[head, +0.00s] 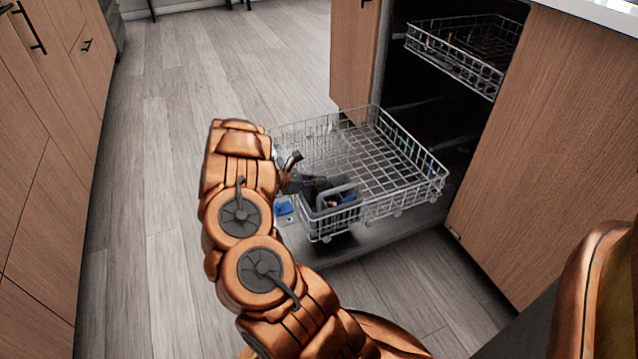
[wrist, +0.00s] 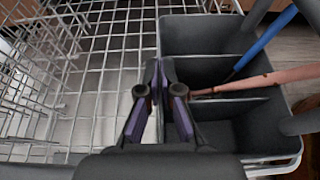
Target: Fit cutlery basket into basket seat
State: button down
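The grey cutlery basket (head: 345,215) is at the near left corner of the pulled-out lower dishwasher rack (head: 405,205). In the wrist view the basket (wrist: 200,35) shows divided compartments, with a blue handle (wrist: 265,42) and a pink handle (wrist: 235,84) in it. My gripper (wrist: 160,68) is at the basket's left wall, one finger on each side, and looks closed on it. In the head view my gripper (head: 308,184) is partly hidden by my arm. The basket seat cannot be made out, and I cannot tell whether the basket's bottom rests on the rack.
White rack wires (wrist: 100,75) lie left of the basket; that part of the rack looks empty. The upper rack (head: 465,55) is partly out above. A blue item (head: 284,208) is beside the lower rack's left side. Wooden cabinets flank the dishwasher. The floor (head: 150,200) at left is clear.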

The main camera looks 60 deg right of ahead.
jog(key=c, duration=1.8)
grip_release()
jog(key=shift+f, duration=0.1)
jog(key=shift+c, duration=0.2)
jog(key=o, duration=0.5)
